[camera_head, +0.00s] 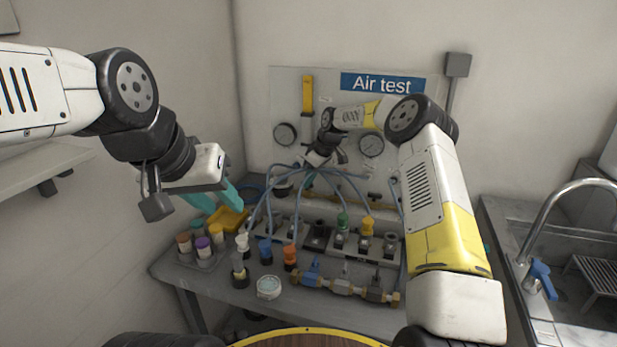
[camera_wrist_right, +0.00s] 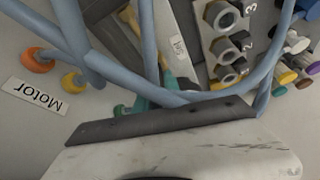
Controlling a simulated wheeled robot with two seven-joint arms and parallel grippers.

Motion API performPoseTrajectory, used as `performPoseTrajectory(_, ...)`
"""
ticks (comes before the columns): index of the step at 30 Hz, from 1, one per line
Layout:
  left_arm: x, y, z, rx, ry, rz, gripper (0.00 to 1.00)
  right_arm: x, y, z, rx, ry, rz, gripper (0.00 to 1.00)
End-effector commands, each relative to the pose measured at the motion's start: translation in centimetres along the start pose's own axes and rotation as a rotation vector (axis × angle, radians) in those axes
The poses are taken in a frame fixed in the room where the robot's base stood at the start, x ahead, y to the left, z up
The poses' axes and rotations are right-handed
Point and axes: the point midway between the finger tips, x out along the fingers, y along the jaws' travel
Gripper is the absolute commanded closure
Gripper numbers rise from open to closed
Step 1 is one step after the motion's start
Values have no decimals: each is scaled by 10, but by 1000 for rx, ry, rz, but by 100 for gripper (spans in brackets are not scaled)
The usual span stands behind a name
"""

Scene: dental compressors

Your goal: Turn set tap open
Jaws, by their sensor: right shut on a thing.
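My right gripper (camera_head: 311,178) reaches to the wall panel in the head view, among blue hoses. Its teal fingers also show partly behind a hose in the right wrist view (camera_wrist_right: 160,84). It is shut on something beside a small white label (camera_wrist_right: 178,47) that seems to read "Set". The set tap itself is mostly hidden by the fingers and hoses, so its angle cannot be told. My left gripper (camera_head: 217,204) has teal fingers spread apart and empty, above the left end of the bench.
Blue hoses (camera_head: 262,195) loop around my right gripper. The grey bench (camera_head: 215,290) carries capped bottles, a yellow tray (camera_head: 231,219), a round tin (camera_head: 268,287) and a brass valve manifold (camera_head: 343,287). Pressure gauges (camera_head: 371,145) hang on the panel. A sink tap (camera_head: 541,272) stands right.

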Motion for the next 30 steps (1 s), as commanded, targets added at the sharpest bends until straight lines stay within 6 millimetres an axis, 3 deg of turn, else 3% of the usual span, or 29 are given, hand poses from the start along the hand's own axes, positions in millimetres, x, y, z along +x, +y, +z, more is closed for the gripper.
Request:
performPoseTrajectory(12, 0, 0, 0, 0, 0, 0, 64, 1, 2, 2, -203, -5, -86, 100)
performPoseTrajectory(30, 0, 0, 0, 0, 0, 0, 64, 1, 3, 2, -243, -7, -101, 100)
